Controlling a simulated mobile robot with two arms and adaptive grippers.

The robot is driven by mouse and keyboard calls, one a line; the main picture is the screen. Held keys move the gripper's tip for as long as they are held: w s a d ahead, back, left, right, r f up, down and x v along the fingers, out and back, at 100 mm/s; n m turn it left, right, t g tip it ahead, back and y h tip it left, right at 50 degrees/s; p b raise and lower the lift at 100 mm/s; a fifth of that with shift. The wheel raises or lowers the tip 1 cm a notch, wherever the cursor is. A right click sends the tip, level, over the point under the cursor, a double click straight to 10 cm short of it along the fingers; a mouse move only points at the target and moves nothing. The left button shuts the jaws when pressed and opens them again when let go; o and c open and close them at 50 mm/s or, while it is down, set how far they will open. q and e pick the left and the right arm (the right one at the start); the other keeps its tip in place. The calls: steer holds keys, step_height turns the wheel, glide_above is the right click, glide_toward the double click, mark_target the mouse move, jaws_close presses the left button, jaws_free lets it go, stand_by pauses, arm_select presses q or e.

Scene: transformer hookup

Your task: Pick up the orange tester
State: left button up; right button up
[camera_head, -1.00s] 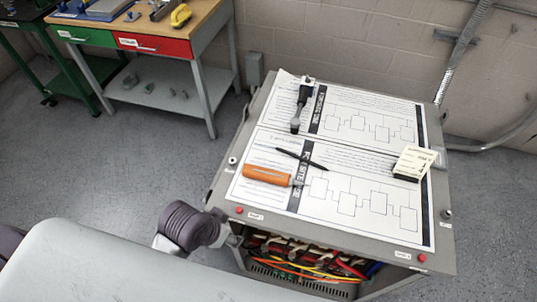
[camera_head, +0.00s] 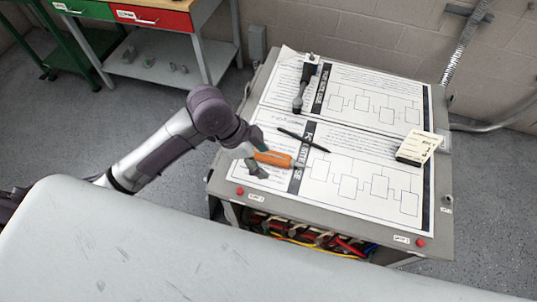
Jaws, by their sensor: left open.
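The orange tester (camera_head: 276,159) lies on the lower printed sheet on top of the grey cabinet, with its darker tip to the right. My left gripper (camera_head: 258,157) comes in from the left and is open at the tester's left end. Its fingers seem to lie on either side of that end and hide part of it; I cannot tell whether they touch it. My right gripper is not in view.
A black pen (camera_head: 303,140) lies just above the tester. A dark-handled tool (camera_head: 302,90) lies on the upper sheet. A dark block with a cream card (camera_head: 418,149) stands at the right. The lower sheet's right part (camera_head: 365,185) is clear.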

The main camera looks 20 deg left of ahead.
arm_select(q)
steer(key=w+a+r+m+g, duration=0.2)
steer(key=w+a+r+m, duration=0.1)
steer(key=w+a+r, duration=0.3)
steer(key=p, duration=0.2)
glide_above(264, 153)
steer(key=a, duration=0.2)
step_height(264, 153, down, 7)
steer(key=shift+s+d+f, duration=0.1)
steer(key=p+x, duration=0.1)
steer(key=x, duration=0.3)
steer(key=shift+w+f+p, duration=0.2)
steer(key=shift+f+p, duration=0.2)
steer(key=shift+f, duration=0.35)
jaws_close()
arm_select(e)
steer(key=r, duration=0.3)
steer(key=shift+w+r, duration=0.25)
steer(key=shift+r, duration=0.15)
